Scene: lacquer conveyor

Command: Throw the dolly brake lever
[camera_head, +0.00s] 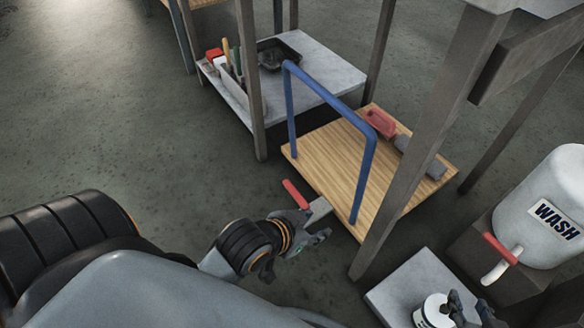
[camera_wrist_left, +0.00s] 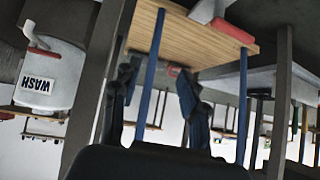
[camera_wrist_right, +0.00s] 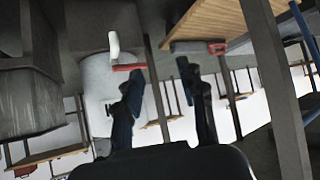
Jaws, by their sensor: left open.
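The dolly has a wooden deck (camera_head: 330,160) and a blue push handle (camera_head: 330,88). The red brake lever (camera_head: 295,194) sticks up at a slant from a grey bracket (camera_head: 319,210) at the deck's near edge. My left gripper (camera_head: 314,228) is open, just below the lever and bracket in the head view; I cannot tell whether it touches them. In the left wrist view its fingers (camera_wrist_left: 158,88) are apart, with a small red patch between them that I cannot identify. My right gripper (camera_head: 470,308) is open at the lower right, its fingers (camera_wrist_right: 165,92) apart and empty.
A grey table post (camera_head: 415,140) stands right of the handle. A white WASH tank (camera_head: 545,205) and a white can (camera_head: 432,312) are at the right. Floor left of the lever is clear.

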